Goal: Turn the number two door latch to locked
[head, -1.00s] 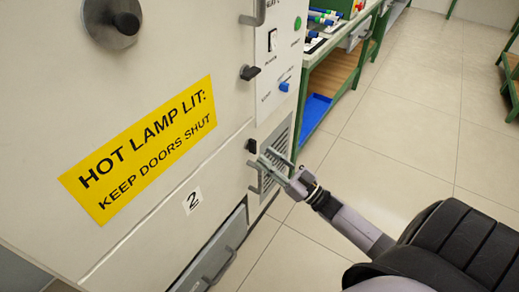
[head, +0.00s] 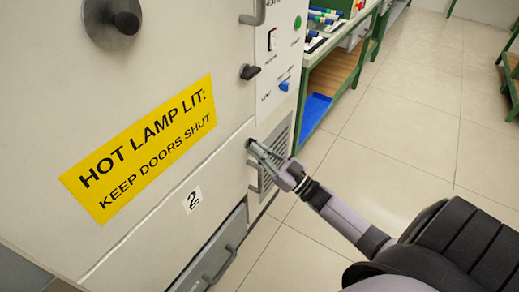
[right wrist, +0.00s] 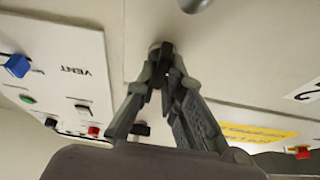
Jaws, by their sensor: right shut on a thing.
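The number two door (head: 165,225) is the lower white door, marked with a "2" label (head: 192,200). Its small dark latch (right wrist: 161,48) shows between my right fingertips in the right wrist view. My right gripper (head: 253,147) is shut on this latch at the door's upper right corner. In the head view the fingers cover most of the latch, and I cannot tell which way it is turned. The door lies flush with the cabinet front. My left gripper is not in view.
A second black latch (head: 250,72) sits above. Door two's handle (head: 256,180) is just below my gripper. A yellow warning sign (head: 140,150) is on the upper door. A control panel (head: 276,60) has a blue knob. A green bench stands behind; the floor at right is clear.

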